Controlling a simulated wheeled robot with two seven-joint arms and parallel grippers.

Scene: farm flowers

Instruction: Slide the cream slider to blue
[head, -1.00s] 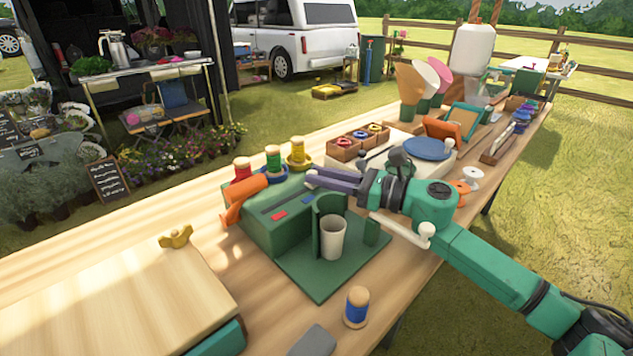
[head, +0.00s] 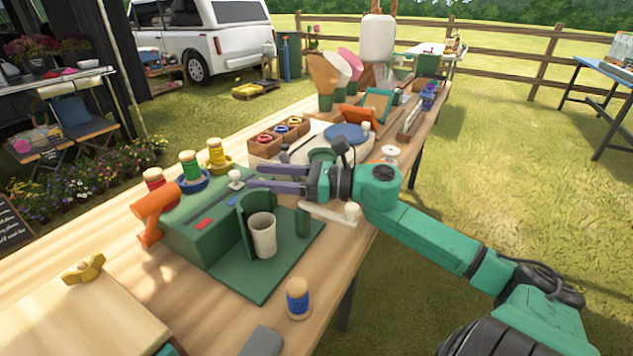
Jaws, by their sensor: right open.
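The cream slider (head: 236,179) is a small pale knob on top of the green box (head: 190,240), towards its far right end. My left gripper is not in view.
A cream cup (head: 262,236) stands in front of the box, and a cream bar with a knob (head: 330,213) is beneath my right gripper. Thread spools (head: 217,155) stand behind the box. A blue spool (head: 298,298) is near the front edge.

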